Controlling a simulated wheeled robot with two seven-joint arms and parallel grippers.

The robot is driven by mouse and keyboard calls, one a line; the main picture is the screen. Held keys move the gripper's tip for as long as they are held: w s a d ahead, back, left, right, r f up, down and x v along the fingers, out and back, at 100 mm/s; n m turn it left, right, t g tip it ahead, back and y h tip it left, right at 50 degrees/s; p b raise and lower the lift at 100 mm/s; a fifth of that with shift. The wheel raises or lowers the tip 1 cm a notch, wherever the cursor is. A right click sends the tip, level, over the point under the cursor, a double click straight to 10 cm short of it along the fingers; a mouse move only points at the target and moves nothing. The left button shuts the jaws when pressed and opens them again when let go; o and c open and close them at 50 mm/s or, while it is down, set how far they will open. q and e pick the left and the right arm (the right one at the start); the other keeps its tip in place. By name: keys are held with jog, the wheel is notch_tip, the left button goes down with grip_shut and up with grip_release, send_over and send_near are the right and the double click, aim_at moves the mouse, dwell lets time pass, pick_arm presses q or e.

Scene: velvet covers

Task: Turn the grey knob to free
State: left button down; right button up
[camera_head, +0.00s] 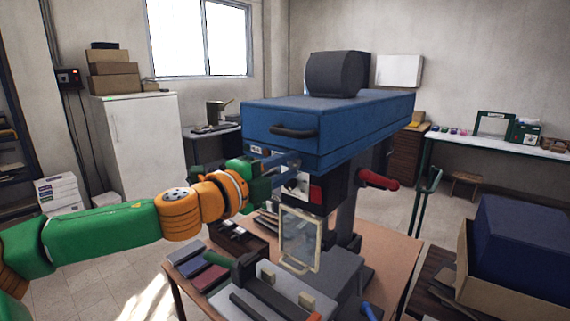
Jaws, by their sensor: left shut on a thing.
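A machine with a blue padded cover (345,125) stands on the wooden table in the middle of the view. Its dark front panel (318,196) is below the cover, partly behind my left gripper. My left gripper (291,172) reaches in from the left on its green and orange arm and is at the panel's left part. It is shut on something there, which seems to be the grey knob. The knob is mostly hidden by the gripper, so its pointing direction cannot be read. My right gripper is not in view.
A red-handled lever (378,180) sticks out at the machine's right. A clear framed guard (299,240) hangs below the panel. Swatches (203,270) and dark bars lie on the table (390,256). A box with a blue cushion (520,245) stands at right.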

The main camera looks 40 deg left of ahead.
pick_arm(q)
jog(key=shift+r+m, duration=0.15)
jog(key=shift+m, duration=0.75)
jog(key=c, duration=0.8)
grip_release()
jog(key=shift+c, duration=0.2)
jog(key=shift+o, duration=1.2)
jog(key=shift+w, duration=0.2)
